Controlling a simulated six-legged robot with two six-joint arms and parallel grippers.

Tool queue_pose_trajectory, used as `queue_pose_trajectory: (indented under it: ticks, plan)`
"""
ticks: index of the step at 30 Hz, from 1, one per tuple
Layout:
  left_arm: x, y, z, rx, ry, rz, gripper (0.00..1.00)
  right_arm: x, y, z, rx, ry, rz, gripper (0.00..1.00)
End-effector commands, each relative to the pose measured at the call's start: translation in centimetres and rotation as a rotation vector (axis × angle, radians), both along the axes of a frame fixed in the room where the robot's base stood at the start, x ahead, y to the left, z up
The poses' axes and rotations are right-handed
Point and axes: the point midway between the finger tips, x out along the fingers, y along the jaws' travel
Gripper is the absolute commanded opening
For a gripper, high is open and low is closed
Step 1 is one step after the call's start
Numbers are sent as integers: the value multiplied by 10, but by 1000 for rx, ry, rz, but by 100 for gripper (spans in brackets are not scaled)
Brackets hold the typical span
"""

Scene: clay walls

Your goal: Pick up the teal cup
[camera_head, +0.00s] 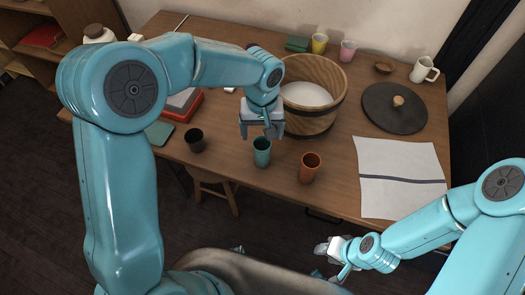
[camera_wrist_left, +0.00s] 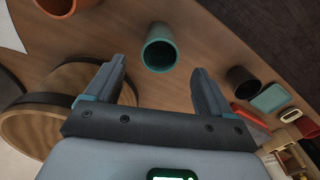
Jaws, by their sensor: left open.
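The teal cup (camera_head: 262,152) stands upright near the front edge of the wooden table, between a dark cup and an orange cup. My left gripper (camera_head: 262,133) is just behind and above it in the head view. In the left wrist view the teal cup (camera_wrist_left: 159,50) shows its open mouth, beyond the fingertips and roughly midway between them. My left gripper (camera_wrist_left: 163,75) is open and empty, its fingers apart from the cup. My right gripper (camera_head: 330,250) is low in front of the table, far from the cup; its jaws are too small to judge.
A dark cup (camera_head: 195,140) is left of the teal cup and an orange cup (camera_head: 310,167) is right of it. A wooden tub (camera_head: 325,75) stands close behind my left gripper. A white cloth (camera_head: 395,165) and a round dark lid (camera_head: 390,115) lie to the right.

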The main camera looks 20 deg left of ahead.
Motion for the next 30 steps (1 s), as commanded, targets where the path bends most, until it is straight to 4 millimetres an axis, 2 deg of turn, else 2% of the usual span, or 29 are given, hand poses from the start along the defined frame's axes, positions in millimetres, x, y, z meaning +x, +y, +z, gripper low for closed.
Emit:
queue_pose_trajectory:
  ticks: [3, 6, 13, 21, 29, 30]
  plan:
    - [-2, 1, -29, 1, 7, 1, 82, 0, 0, 0, 0, 0, 0, 43]
    - [-1, 2, -45, 1, 4, 0, 82, 0, 0, 0, 0, 0, 0, 43]
    - [0, 3, -63, 0, 3, 0, 82, 0, 0, 2, 0, 0, 0, 43]
    - [2, 2, -103, 0, 2, 0, 82, 0, 0, 7, 0, 0, 0, 43]
    - [4, 1, -108, -1, 0, 1, 82, 0, 0, 7, 0, 0, 0, 43]
    - [4, 1, -108, -1, 0, 1, 79, 0, 0, 7, 0, 0, 0, 43]
